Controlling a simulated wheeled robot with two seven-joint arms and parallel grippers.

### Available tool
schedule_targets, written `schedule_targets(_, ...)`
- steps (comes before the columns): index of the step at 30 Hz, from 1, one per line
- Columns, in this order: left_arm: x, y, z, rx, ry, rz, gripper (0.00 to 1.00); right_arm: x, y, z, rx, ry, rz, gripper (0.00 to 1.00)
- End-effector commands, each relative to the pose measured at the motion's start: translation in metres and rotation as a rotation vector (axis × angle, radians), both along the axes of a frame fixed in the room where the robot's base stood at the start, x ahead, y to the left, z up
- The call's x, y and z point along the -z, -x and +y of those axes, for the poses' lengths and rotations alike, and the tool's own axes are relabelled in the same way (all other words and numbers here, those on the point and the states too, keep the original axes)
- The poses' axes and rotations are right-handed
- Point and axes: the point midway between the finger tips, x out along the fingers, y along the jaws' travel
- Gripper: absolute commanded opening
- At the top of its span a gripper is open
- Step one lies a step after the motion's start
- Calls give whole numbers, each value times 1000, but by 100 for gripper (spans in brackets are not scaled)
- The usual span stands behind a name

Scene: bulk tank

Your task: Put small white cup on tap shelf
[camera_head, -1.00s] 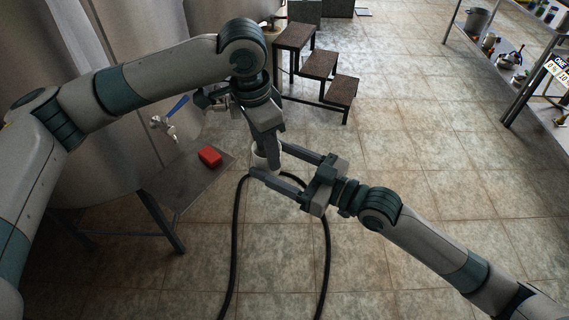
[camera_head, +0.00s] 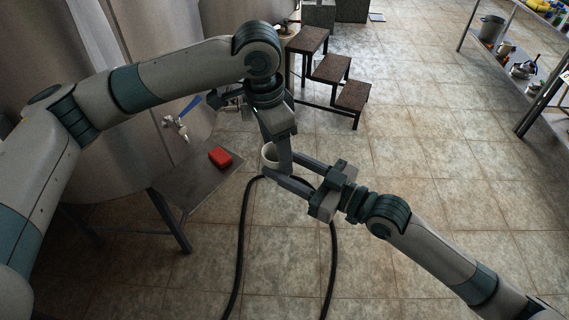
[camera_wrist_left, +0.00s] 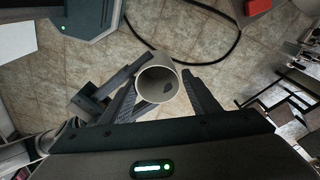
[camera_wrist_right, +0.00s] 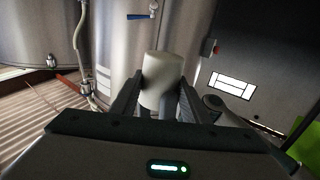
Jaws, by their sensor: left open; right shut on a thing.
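The small white cup (camera_head: 269,157) is in mid-air in front of the tank. My right gripper (camera_head: 285,176) is shut on it, and the right wrist view shows the cup (camera_wrist_right: 161,80) between the fingers (camera_wrist_right: 158,97). My left gripper (camera_head: 283,165) points down beside the cup with its fingers apart. In the left wrist view the cup's open mouth (camera_wrist_left: 158,84) lies between the spread left fingers (camera_wrist_left: 160,88). The tap shelf (camera_head: 205,178) is the metal ledge below the blue-handled tap (camera_head: 181,119), left of the grippers.
A red block (camera_head: 220,157) lies on the shelf near its right edge. Dark step stools (camera_head: 332,68) stand behind the grippers. A black hose (camera_head: 242,235) loops on the floor below. A rack (camera_head: 500,60) with pots stands at the far right.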

Motion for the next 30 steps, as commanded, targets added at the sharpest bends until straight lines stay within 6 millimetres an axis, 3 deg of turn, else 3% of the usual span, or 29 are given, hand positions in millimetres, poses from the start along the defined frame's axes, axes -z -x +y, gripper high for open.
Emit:
schedule_targets(5, 1, 5, 1, 10, -6, 12, 64, -1, -6, -4, 11, 3, -6, 20)
schedule_targets(11, -14, 5, 2, 11, -6, 10, 64, 0, -7, -5, 14, 7, -5, 17)
schedule_targets(12, -18, 6, 3, 12, -7, 9, 64, 0, -7, -6, 14, 8, -4, 13)
schedule_targets(24, -87, 6, 10, 3, -1, 0, 64, 0, -3, -3, 7, 3, -3, 12)
schedule_targets(30, -111, 7, 12, 1, 0, 0, 64, 0, -3, -2, 5, 1, -3, 12)
